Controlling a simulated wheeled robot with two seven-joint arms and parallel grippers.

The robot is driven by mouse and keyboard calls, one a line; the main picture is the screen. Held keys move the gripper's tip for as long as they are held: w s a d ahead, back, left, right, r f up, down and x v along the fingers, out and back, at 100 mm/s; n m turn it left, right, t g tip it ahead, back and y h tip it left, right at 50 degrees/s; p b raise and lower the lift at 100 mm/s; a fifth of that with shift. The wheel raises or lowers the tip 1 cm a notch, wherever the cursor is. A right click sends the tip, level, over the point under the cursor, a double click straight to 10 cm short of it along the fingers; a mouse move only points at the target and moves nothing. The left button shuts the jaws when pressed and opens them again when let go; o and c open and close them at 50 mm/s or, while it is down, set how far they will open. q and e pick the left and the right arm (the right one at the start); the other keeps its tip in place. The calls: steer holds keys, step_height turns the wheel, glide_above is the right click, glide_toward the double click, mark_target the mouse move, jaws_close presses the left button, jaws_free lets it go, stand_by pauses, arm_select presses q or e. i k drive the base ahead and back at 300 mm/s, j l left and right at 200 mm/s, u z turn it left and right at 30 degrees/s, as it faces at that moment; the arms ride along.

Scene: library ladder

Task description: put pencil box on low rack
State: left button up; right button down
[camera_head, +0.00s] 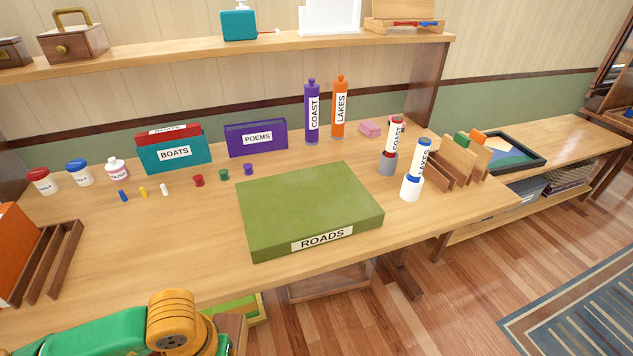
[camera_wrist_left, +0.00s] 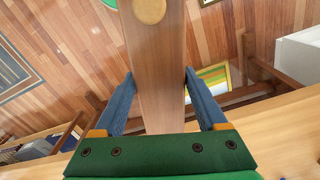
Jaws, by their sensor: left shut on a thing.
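My left gripper (camera_wrist_left: 158,78) is shut on a long brown wooden box (camera_wrist_left: 158,40) with a round brass knob, which I take to be the pencil box. The blue fingers press on its two sides, and the floor shows beyond it. In the head view my left arm comes in at the bottom left; its fingers are out of sight. A piece of brown wood (camera_head: 233,326) beside the arm may be the box. A low wooden rack or shelf (camera_head: 330,283) shows below the table's front edge, partly hidden by the tabletop. My right gripper is not in view.
The table (camera_head: 200,270) carries a green ROADS box (camera_head: 310,205), jars, file boxes and bottles. A slotted wooden holder (camera_head: 50,262) stands at its left. A green and yellow thing (camera_head: 240,308) sits below the front edge. Bare floor (camera_head: 450,290) lies to the right.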

mark_target(544, 144)
steer(key=i+l+z, duration=0.25)
steer(key=l+z, duration=0.2)
steer(key=i+l+z, duration=0.4)
steer(key=l, duration=0.15)
steer(key=i+l+z, duration=0.3)
steer(key=z, duration=0.15)
steer(key=i+l+z, duration=0.3)
steer(key=z, duration=0.15)
steer(key=i+z, duration=0.4)
steer(key=i+u, duration=0.1)
steer(key=i, duration=0.35)
steer(key=i+l+u, duration=0.1)
steer(key=i, duration=0.35)
steer(key=i+l+u, duration=0.1)
steer(key=i, duration=0.4)
steer(key=i+l+u, duration=0.1)
steer(key=i, duration=0.35)
steer(key=i+l+u, duration=0.1)
steer(key=i, duration=0.35)
steer(key=i+l+u, duration=0.1)
steer(key=i+l, duration=0.2)
steer(key=i, duration=0.15)
steer(key=i+j+u, duration=0.2)
steer(key=i+u, duration=0.8)
steer(key=i, duration=0.15)
